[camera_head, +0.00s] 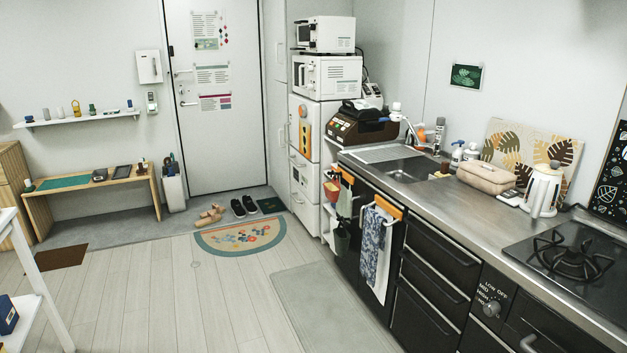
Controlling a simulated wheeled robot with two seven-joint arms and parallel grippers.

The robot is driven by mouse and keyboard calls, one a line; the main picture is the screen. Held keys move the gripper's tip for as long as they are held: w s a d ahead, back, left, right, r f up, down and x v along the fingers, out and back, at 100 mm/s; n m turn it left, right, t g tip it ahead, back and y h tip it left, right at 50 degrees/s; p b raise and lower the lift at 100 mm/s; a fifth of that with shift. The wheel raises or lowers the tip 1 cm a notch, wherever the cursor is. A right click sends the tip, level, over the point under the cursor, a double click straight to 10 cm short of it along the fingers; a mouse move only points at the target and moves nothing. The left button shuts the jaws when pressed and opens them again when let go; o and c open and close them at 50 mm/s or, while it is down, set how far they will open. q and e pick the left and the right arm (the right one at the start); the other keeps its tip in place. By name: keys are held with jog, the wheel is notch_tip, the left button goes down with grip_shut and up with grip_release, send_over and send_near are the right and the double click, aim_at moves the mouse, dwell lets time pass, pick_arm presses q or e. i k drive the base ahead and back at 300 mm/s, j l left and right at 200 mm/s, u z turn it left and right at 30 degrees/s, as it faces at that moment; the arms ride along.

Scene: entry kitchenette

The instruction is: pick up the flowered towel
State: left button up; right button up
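A blue and white patterned towel (373,248), which looks like the flowered towel, hangs on a white rack on the dark front of the kitchen counter, below the sink. It hangs down in a long narrow strip. A white panel or second cloth shows at its right side. An orange piece (388,207) sits at the top of the rack beside it. Neither of my grippers is in the head view.
The counter (470,220) runs along the right with a sink (410,168), kettle (543,188) and stove (570,255). A grey mat (325,305) lies before it. The wooden floor is clear; a white shelf (40,285) stands at left.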

aim_at(374, 231)
jog(key=i+z, duration=0.15)
jog(key=i, duration=0.6)
jog(key=i+j+z, duration=0.15)
jog(key=i, duration=0.6)
jog(key=i+j+z, duration=0.15)
jog(key=i+z, duration=0.3)
jog(key=i+j+z, duration=0.35)
jog(key=i+z, duration=0.15)
jog(key=i, duration=0.15)
jog(key=i+j+z, duration=0.45)
jog(key=j, duration=0.1)
